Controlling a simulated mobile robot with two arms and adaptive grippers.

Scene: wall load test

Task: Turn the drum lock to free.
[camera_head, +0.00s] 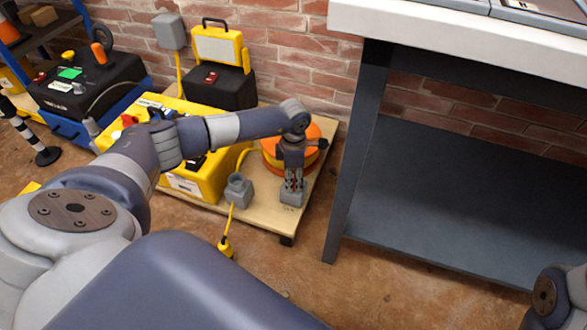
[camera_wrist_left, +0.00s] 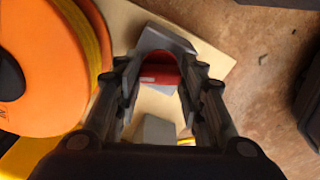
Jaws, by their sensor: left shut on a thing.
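The orange cable drum (camera_head: 276,148) stands on a pale wooden board against the brick wall. It also fills the left of the left wrist view (camera_wrist_left: 50,65). The drum lock shows in the left wrist view as a red part (camera_wrist_left: 160,76) in a grey housing (camera_wrist_left: 165,40) on the board beside the drum. My left gripper (camera_head: 292,188) points down at the lock, in front of the drum. In the left wrist view its fingers (camera_wrist_left: 159,72) are closed on the red part from both sides. My fingers hide part of the lock. My right gripper is out of view.
A yellow crate (camera_head: 208,178) and a grey socket block (camera_head: 239,190) with a yellow cable stand left of the gripper. A dark-legged workbench (camera_head: 345,190) stands close on the right.

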